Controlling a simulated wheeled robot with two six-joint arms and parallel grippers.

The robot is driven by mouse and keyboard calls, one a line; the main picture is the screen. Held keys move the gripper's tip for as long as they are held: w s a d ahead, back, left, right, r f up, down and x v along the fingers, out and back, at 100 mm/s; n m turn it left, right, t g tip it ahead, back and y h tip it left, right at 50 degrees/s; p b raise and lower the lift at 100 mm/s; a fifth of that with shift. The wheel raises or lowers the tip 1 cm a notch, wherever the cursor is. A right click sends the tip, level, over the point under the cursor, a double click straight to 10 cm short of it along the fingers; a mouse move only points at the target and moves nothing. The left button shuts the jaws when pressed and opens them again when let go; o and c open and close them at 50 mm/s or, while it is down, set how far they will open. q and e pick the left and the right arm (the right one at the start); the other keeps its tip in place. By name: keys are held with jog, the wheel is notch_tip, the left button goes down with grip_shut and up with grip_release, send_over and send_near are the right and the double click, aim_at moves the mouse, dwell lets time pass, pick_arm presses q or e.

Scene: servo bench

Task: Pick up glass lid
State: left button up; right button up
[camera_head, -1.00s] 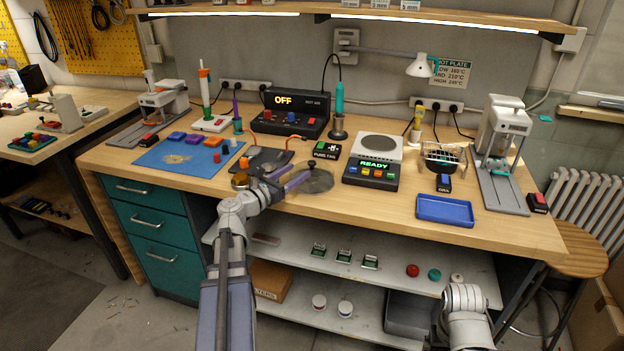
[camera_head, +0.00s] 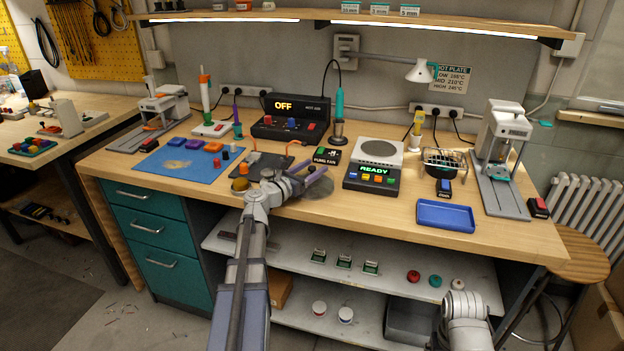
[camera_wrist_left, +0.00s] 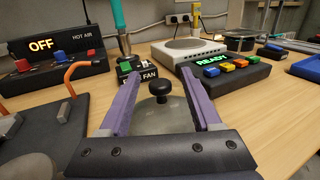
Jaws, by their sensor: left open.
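The glass lid (camera_head: 318,189) is a grey, see-through disc lying on the bench in front of the fume fan switch. In the left wrist view the glass lid (camera_wrist_left: 184,115) has a black knob (camera_wrist_left: 159,89) on top. My left gripper (camera_head: 318,172) is open over the lid. In the left wrist view its purple fingers (camera_wrist_left: 157,82) stand on either side of the knob, with gaps on both sides. The gripper and arm hide part of the lid in the head view. Part of my right arm shows at the lower right, but its fingers do not.
The fume fan switch (camera_head: 326,156) sits just behind the lid. The hot plate (camera_head: 372,177) reading READY stands to the right. The hot air station (camera_head: 290,117) is behind. A blue tray (camera_head: 445,214) lies farther right. Bare bench lies in front of the hot plate.

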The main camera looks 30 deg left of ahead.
pick_arm(q)
jog(key=shift+c, duration=0.2)
grip_shut()
dwell(0.3)
